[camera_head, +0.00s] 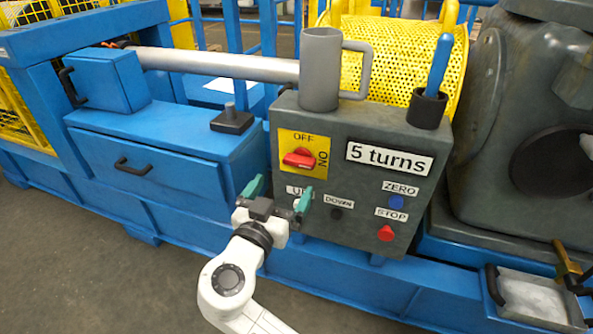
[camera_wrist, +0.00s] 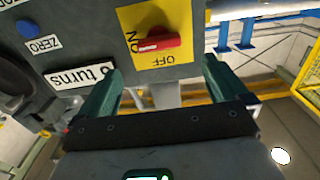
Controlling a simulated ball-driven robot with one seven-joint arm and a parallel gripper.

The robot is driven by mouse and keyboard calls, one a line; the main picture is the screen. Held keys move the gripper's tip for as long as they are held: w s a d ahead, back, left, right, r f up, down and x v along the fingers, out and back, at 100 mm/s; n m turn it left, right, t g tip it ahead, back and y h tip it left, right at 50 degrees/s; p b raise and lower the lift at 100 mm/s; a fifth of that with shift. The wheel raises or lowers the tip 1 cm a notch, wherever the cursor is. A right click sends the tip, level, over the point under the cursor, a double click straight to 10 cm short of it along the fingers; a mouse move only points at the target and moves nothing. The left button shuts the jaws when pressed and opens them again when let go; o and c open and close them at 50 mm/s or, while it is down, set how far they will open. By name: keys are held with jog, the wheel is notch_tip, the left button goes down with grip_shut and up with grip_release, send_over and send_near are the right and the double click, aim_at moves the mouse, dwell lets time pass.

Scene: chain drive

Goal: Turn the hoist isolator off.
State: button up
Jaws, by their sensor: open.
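The hoist isolator is a red knob (camera_head: 299,158) on a yellow plate (camera_head: 285,143) at the left of the grey control panel. The plate reads OFF at the top and ON at the right. The knob's bar lies roughly level, along the ON direction. In the wrist view, which is upside down, the knob (camera_wrist: 158,41) sits ahead of the fingers. My gripper (camera_head: 279,195) has green fingers, spread and empty. It is below the knob in the head view, apart from it, and partly covers the UP label. The fingers (camera_wrist: 162,88) also show in the wrist view.
The grey panel (camera_head: 360,210) also carries a "5 turns" sign (camera_head: 389,158), a blue ZERO button (camera_head: 397,200), a black DOWN button (camera_head: 336,214) and a red STOP button (camera_head: 386,232). A grey mug (camera_head: 320,75) and a blue-handled tool (camera_head: 440,62) in a cup stand on top.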

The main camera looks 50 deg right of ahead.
aim_at(297, 164)
jog(key=x, duration=0.9)
jog(key=shift+b, duration=0.4)
jog(key=c, duration=1)
